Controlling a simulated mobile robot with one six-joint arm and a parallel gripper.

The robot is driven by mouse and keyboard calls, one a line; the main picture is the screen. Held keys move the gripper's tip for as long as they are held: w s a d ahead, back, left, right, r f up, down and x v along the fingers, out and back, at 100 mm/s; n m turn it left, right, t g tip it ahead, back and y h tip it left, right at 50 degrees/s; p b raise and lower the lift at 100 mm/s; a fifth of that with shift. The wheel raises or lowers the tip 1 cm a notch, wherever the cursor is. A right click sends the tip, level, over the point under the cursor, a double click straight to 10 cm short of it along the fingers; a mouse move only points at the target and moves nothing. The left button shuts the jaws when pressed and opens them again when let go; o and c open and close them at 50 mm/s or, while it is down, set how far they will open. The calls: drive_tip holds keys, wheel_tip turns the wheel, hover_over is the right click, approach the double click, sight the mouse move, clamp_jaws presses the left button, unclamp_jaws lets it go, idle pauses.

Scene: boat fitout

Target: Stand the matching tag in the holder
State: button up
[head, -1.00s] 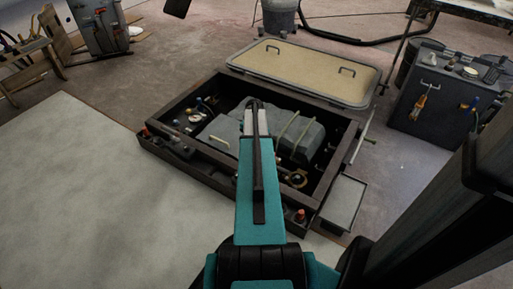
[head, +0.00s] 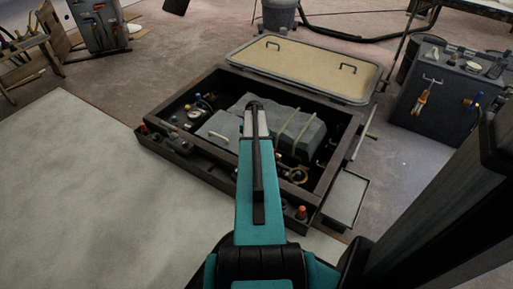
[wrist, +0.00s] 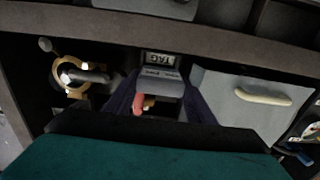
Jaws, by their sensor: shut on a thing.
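In the wrist view my gripper (wrist: 161,82) has its two dark fingers reaching forward on either side of a small grey piece. It is shut on that piece, which looks like a grey tag (wrist: 161,74) with small print I cannot read. Just beyond it is a pale plate lettered TAG (wrist: 160,58), upside down in this view, which seems to belong to the holder. I cannot tell whether the tag touches the holder. In the head view my teal arm hides the gripper, the tag and the holder.
A dark-framed open well (head: 232,196) holds a grey tank (head: 300,130), with hoses and fittings. In the wrist view a brass ring fitting (wrist: 66,72) is left, a grey lid with a pale handle (wrist: 262,97) right, and a red part (wrist: 138,104) lies close between the fingers.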

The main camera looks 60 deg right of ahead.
drive_tip(key=shift+f+b, duration=1.95)
drive_tip(key=shift+f, duration=2.5)
drive_tip(key=o, duration=1.1)
drive_tip(key=shift+f, duration=0.1)
wheel_tip(320, 180, up, 14)
drive_tip(key=p, duration=0.5)
